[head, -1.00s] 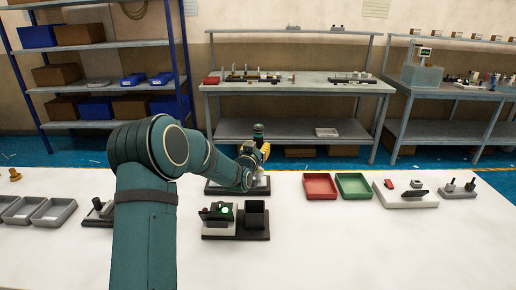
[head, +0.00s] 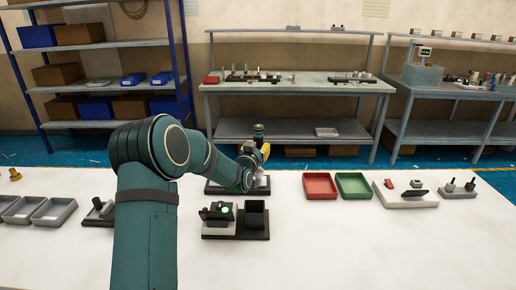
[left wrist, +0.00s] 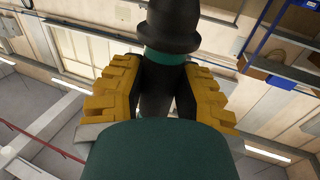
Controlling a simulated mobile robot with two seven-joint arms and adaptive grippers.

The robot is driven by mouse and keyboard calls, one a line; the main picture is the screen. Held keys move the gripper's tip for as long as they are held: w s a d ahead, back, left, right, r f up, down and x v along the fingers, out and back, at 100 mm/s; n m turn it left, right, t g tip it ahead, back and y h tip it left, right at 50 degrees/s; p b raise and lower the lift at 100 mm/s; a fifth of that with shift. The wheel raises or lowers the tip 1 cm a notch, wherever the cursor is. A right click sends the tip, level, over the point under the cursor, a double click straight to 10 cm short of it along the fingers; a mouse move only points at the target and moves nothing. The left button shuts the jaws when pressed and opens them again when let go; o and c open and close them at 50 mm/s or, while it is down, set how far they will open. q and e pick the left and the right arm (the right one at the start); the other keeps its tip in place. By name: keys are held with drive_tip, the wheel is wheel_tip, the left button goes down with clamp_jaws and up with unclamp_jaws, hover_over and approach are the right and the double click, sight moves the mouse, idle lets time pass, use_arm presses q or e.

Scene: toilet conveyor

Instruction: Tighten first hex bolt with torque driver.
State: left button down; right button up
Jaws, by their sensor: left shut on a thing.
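My left gripper (head: 264,152) is at the back middle of the white table, over a dark base plate (head: 213,187). In the left wrist view its yellow fingers (left wrist: 155,95) are closed on the torque driver (left wrist: 170,30), a dark tool with a wide black top and a green band. The driver's black top also shows in the head view (head: 258,131), standing about upright above the gripper. The driver's lower end and the hex bolt are hidden behind my left wrist. I cannot tell whether driver and bolt touch. My right gripper is not in view.
A black fixture with a small lit device (head: 218,211) and a square cup (head: 255,215) stands in front. A red tray (head: 320,196) and green tray (head: 353,196) lie to the right, then a tool stand (head: 405,203). Grey bins (head: 53,222) are at left. The front right is clear.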

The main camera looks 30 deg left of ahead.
sight(257, 141)
use_arm(q)
drive_tip(key=shift+f, duration=1.2)
idle(1.1)
drive_tip(key=shift+r, duration=0.15)
idle(1.9)
drive_tip(key=shift+r+p, duration=0.75)
drive_tip(key=shift+r, duration=1.85)
